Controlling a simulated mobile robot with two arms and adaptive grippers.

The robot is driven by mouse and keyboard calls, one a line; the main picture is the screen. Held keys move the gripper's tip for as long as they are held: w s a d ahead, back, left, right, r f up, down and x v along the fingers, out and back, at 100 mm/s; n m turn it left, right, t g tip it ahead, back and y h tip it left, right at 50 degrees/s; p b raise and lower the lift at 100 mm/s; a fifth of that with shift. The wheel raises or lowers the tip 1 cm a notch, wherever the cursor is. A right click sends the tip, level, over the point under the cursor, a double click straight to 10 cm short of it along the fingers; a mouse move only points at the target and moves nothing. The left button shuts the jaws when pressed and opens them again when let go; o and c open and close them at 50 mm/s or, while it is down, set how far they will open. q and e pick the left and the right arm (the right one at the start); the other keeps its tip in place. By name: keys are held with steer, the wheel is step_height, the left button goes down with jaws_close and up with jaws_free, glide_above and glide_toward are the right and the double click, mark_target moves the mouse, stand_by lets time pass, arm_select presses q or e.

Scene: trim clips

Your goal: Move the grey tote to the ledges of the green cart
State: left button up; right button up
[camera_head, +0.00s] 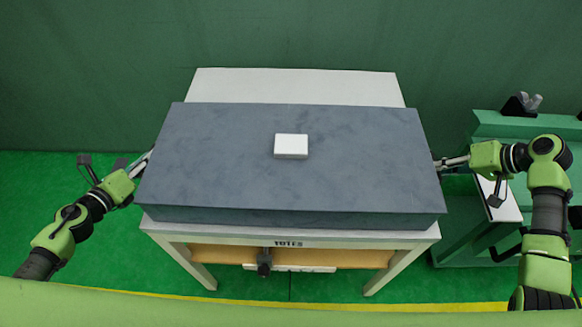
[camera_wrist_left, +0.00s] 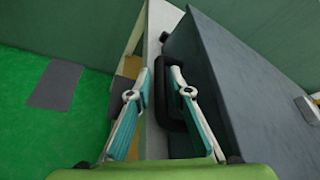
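The grey tote (camera_head: 290,180) lies flat on a white table marked "TOTES" (camera_head: 290,235), with a small white block (camera_head: 291,146) on its top. My left gripper (camera_head: 146,160) is at the tote's left side. In the left wrist view its fingers (camera_wrist_left: 160,82) are spread apart, with a dark handle (camera_wrist_left: 163,120) on the tote's side by the right finger. Whether that finger is inside the handle is unclear. My right gripper (camera_head: 448,163) is at the tote's right side, its fingertips partly hidden by the tote. The green cart (camera_head: 475,235) stands at the right, partly behind my right arm.
A dark clamp-like part (camera_head: 521,104) sits on the cart's back. A white panel (camera_head: 497,196) shows on the cart beside my right arm. A green wall stands behind the table.

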arm_select(q)
steer(key=shift+w+d+f, duration=0.15)
steer(key=shift+w, duration=0.35)
arm_select(e)
steer(key=shift+w+a+f, duration=0.2)
steer(key=shift+a+f, duration=0.1)
steer(key=shift+f, duration=0.15)
arm_select(q)
jaws_close()
arm_select(e)
jaws_close()
